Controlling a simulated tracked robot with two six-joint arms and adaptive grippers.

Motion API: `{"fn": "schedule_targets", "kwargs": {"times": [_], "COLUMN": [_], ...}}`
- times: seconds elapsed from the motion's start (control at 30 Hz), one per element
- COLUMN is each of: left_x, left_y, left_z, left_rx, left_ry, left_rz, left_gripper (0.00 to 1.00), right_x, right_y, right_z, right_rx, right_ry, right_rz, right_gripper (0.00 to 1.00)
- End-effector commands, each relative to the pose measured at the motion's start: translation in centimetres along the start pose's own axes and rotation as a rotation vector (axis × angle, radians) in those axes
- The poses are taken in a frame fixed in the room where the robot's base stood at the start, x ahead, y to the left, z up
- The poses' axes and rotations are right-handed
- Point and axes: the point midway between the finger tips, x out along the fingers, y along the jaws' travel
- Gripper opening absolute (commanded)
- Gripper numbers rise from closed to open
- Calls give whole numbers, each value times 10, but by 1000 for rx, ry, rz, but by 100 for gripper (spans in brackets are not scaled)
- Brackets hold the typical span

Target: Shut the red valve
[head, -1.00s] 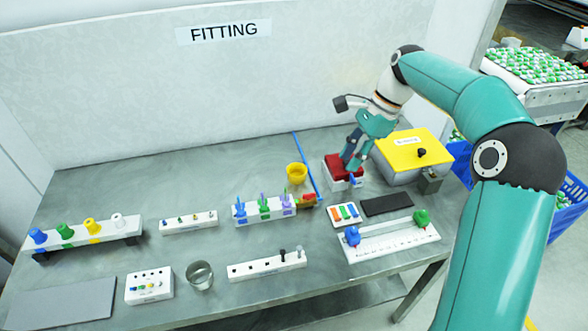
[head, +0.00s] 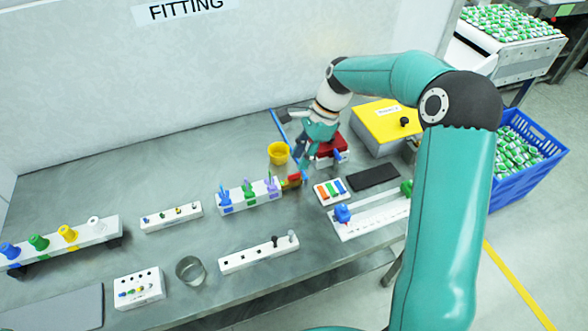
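A white box with a red top (head: 334,146) and a blue handle on its side stands at the back of the bench, partly hidden by my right gripper. A small red part with orange-yellow beside it (head: 293,180) sits at the right end of a white rack; I cannot tell for certain which of these is the red valve. My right gripper (head: 301,163) points down between the red-topped box and the small red part, close above the latter. Its fingers are small and overlap, so their opening and any contact are unclear. My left gripper is out of view.
A yellow cup (head: 278,153) stands just left of my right gripper. The white rack (head: 252,197) holds blue, green and purple pieces. A yellow-topped box (head: 382,118) stands right, with a dark pad (head: 373,177) and a white slider board (head: 372,221) in front.

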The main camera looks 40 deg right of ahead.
Motion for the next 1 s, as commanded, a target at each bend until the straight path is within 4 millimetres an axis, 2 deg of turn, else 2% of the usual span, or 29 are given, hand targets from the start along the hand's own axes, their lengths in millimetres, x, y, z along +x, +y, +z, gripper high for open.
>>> {"fn": "schedule_targets", "kwargs": {"times": [0.1,0.3,0.47,0.7,0.73,0.9,1.0], "left_x": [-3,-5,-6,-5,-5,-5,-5], "left_y": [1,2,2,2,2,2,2], "left_z": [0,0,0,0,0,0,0], "left_rx": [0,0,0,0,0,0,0], "left_ry": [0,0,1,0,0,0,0], "left_rz": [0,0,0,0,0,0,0], "left_gripper": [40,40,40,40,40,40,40], "right_x": [23,47,54,55,55,55,55], "right_y": [1,0,0,0,0,0,0], "right_z": [0,0,-1,-1,-1,-1,-1], "right_rx": [1,2,2,2,2,1,1], "right_ry": [-1,-1,0,0,0,0,0], "right_rz": [4,1,0,-1,-1,-1,-1], "right_gripper": [31,31,31,31,30,1,0]}}
